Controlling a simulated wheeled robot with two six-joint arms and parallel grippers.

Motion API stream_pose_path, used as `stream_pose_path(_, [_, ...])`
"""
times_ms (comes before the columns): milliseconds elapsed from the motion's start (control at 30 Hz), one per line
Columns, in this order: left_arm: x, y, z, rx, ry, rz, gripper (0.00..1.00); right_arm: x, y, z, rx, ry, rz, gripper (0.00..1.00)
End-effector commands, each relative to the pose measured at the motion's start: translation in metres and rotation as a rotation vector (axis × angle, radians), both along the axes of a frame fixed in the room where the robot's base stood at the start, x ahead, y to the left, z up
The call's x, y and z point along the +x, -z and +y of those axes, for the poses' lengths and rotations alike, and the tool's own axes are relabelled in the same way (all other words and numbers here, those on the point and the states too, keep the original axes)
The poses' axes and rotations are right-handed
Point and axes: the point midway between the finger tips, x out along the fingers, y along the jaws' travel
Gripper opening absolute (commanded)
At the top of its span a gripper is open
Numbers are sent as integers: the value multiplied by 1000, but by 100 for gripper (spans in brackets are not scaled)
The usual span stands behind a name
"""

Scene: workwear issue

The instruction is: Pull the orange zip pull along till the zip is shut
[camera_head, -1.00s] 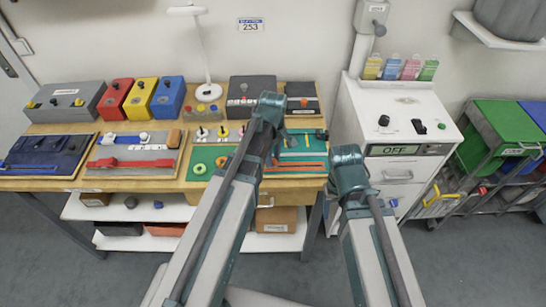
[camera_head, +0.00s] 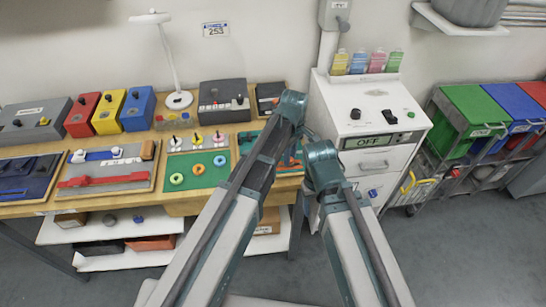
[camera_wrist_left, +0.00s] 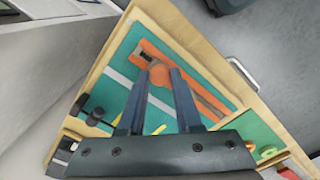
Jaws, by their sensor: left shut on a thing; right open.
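In the left wrist view, two orange zip tapes (camera_wrist_left: 205,98) run slantwise over a teal board (camera_wrist_left: 118,60). The round orange zip pull (camera_wrist_left: 160,78) is near the upper-left end of the tapes. My left gripper (camera_wrist_left: 160,71) has its fingertips on either side of the pull and is shut on it. How far the zip is closed is hard to tell. In the head view, my left arm covers most of the zip board (camera_head: 248,137), and the left gripper is hidden behind the arm. My right gripper is not visible; only its arm shows.
Left of the zip board is a board with coloured rings (camera_head: 198,169). A dark box (camera_head: 223,98) stands behind. A white cabinet (camera_head: 330,115) with an OFF display stands right of the table. Lidded bins (camera_head: 470,110) are farther right.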

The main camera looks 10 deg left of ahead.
Motion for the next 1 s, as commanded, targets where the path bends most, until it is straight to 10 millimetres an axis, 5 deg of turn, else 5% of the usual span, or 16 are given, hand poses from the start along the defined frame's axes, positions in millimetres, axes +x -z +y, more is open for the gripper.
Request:
stream_pose_path(200, [6,0,-18,-2,1,0,0,0,0,0,0,0,0,64])
stream_pose_path(567, [6,0,-21,-5,1,-2,0,0,0,0,0,0,0,64])
stream_pose_path(600, [6,0,-21,-5,1,-2,37,0,0,0,0,0,0,64])
stream_pose_path(733, [6,0,-21,-5,1,-2,60,0,0,0,0,0,0,64])
stream_pose_path(1000, [6,0,-19,-1,0,0,64,0,0,0,0,0,0,64])
